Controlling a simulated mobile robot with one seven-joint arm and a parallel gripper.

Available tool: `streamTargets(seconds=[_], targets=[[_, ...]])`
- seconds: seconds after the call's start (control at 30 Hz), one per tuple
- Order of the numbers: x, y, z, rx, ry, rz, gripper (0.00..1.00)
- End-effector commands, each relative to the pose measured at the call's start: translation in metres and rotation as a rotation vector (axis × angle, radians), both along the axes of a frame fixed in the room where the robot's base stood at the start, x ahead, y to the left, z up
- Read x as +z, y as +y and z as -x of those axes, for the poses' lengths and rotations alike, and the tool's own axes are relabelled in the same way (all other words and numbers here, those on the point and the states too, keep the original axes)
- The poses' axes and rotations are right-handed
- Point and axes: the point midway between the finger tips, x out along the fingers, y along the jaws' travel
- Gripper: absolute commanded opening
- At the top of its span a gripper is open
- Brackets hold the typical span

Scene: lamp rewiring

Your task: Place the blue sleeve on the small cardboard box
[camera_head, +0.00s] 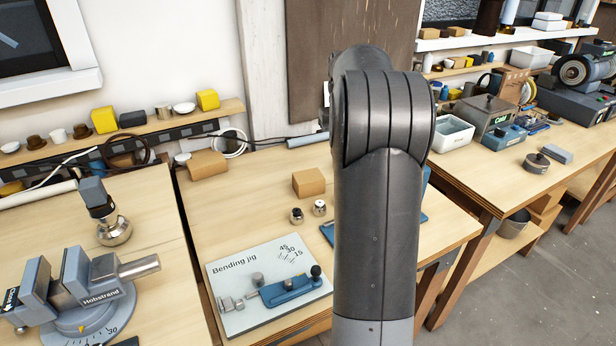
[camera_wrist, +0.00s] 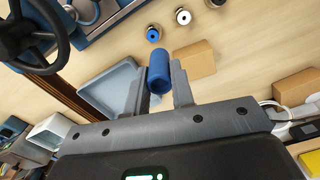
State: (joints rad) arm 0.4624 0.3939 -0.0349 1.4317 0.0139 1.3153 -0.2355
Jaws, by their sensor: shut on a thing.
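The blue sleeve (camera_wrist: 158,70) is a short blue cylinder, seen in the wrist view between the two fingers of my gripper (camera_wrist: 160,80). My gripper is shut on it. A small plain cardboard box (camera_wrist: 194,62) lies just right of the fingers in the wrist view, partly behind the right finger. In the head view the small cardboard box (camera_head: 309,183) stands on the middle bench, left of my arm. My gripper and the sleeve are hidden behind my arm in the head view. I cannot tell how high the sleeve is above the bench.
A second cardboard box (camera_head: 208,164) stands at the bench's back left. Two small round fittings (camera_head: 297,215) stand in front of the small box. The bending jig (camera_head: 268,283) fills the front. A blue-grey tray (camera_wrist: 103,88) lies left of the fingers. Cables run along the back.

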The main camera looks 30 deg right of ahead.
Motion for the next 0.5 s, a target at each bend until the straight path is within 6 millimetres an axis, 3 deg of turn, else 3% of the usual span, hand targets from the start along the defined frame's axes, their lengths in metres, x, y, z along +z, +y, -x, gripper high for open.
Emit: streamTargets(seconds=[0.07, 0.17, 0.5], targets=[[0.001, -0.009, 0.001, -0.001, 0.0, -0.001, 0.01], [-0.004, -0.006, -0.006, 0.003, 0.002, -0.001, 0.01], [-0.049, 0.043, -0.061, 0.005, 0.004, -0.001, 0.01]])
